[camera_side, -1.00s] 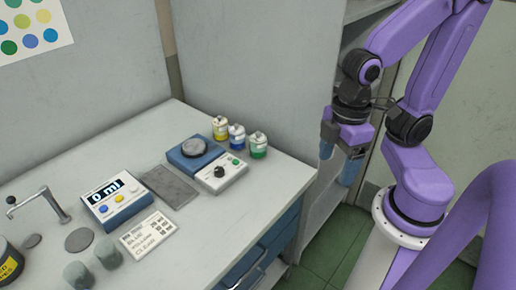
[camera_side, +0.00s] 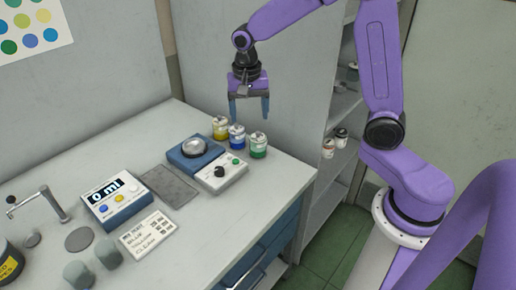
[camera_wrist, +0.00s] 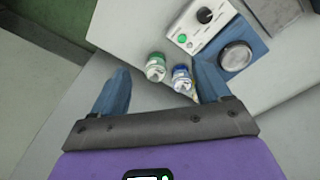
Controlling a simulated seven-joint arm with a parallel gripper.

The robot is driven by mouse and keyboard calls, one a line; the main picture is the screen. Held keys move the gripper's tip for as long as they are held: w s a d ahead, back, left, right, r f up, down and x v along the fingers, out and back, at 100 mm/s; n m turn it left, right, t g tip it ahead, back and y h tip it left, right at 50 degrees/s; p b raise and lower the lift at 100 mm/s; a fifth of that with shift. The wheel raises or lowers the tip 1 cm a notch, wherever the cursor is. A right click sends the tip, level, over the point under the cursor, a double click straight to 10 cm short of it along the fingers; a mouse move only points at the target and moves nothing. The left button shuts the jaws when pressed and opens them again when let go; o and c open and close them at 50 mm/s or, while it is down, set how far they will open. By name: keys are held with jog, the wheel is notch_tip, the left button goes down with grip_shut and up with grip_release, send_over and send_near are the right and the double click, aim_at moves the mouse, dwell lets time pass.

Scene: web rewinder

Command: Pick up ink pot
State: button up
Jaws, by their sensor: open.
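Three ink pots stand in a row at the back right of the bench: a yellow pot (camera_side: 220,128), a blue pot (camera_side: 237,137) and a green pot (camera_side: 258,146). My gripper (camera_side: 249,110) is open and empty, pointing down above the pots, with its fingers apart from them. In the wrist view, the green pot (camera_wrist: 155,68) and the blue pot (camera_wrist: 181,78) show between the fingers of my gripper (camera_wrist: 160,88), the blue one nearer the right finger. The yellow pot is mostly hidden by the right finger there.
A blue mixer with a round plate and a knob (camera_side: 219,172) stands just left of the pots. A display unit (camera_side: 113,197), a recipe card (camera_side: 147,233) and grey cups (camera_side: 109,254) are farther left. Shelves with small pots (camera_side: 328,148) stand right of the bench.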

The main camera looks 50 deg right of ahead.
jog(key=w+d+f+m, duration=0.3)
jog(key=w+d+m, duration=0.4)
jog(key=d+m, duration=0.25)
send_near(257, 137)
jog(key=shift+h, duration=0.3)
jog(key=f, duration=0.2)
jog(key=d+f, duration=0.1)
jog(key=f, duration=0.4)
jog(key=shift+w+d, duration=0.4)
jog(key=shift+s+a+f, duration=0.1)
jog(key=shift+f, duration=1.2)
jog(key=shift+s+a+f, duration=0.1)
jog(key=shift+f, duration=1.25)
jog(key=shift+w, duration=0.1)
jog(key=c, duration=0.8)
jog(key=shift+c, duration=0.2)
